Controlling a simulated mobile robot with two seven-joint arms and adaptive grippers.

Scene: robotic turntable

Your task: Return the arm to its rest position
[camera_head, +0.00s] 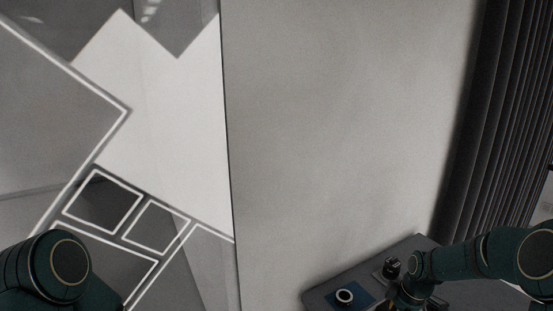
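My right arm reaches in from the right edge, and its gripper (402,297) hangs over a dark grey surface at the bottom right. The fingertips are cut off or too small to show whether they are open or shut. My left arm shows only as a dark green, rounded joint at the bottom left; its gripper is out of view. No object is clearly seen in the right gripper.
The dark grey surface (322,296) holds a blue square (366,299) with a white ring-shaped piece (345,296) and a small black object (391,267) close to my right gripper. A pale wall and dark curtain (500,110) stand behind.

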